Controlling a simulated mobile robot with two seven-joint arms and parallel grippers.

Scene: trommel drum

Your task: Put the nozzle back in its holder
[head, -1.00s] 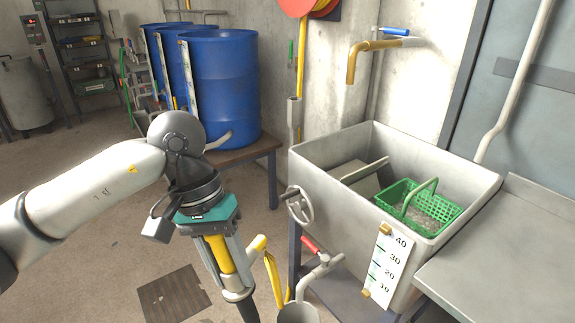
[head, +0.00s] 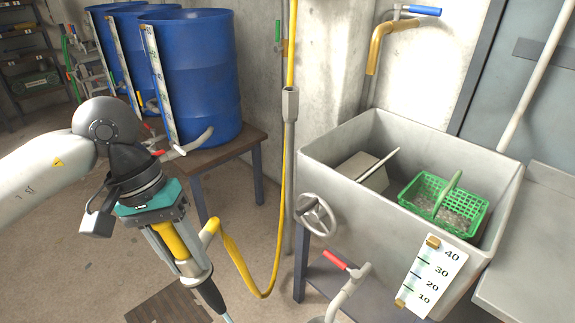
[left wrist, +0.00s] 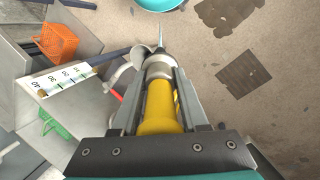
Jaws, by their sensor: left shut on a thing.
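The nozzle (head: 172,238) has a yellow grip, a grey collar and a dark, thin tip. My left gripper (head: 184,256) is shut on its yellow part and holds it tilted, tip down, above the floor. In the left wrist view the nozzle (left wrist: 158,105) lies between the two fingers, tip pointing away. A yellow hose (head: 238,265) loops from the nozzle toward the wall. A grey upright tube with a wider top (head: 290,105), which looks like the holder, stands right of the nozzle, apart from it; its opening is not clear. My right gripper is not in view.
A steel sink (head: 335,195) with a handwheel (head: 318,214) and a green basket (head: 415,190) stands at right. A red-handled tap (head: 345,290) is below it. Blue drums (head: 200,80) stand on a brown table (head: 243,140) behind my arm. A grate (head: 160,307) lies on the floor.

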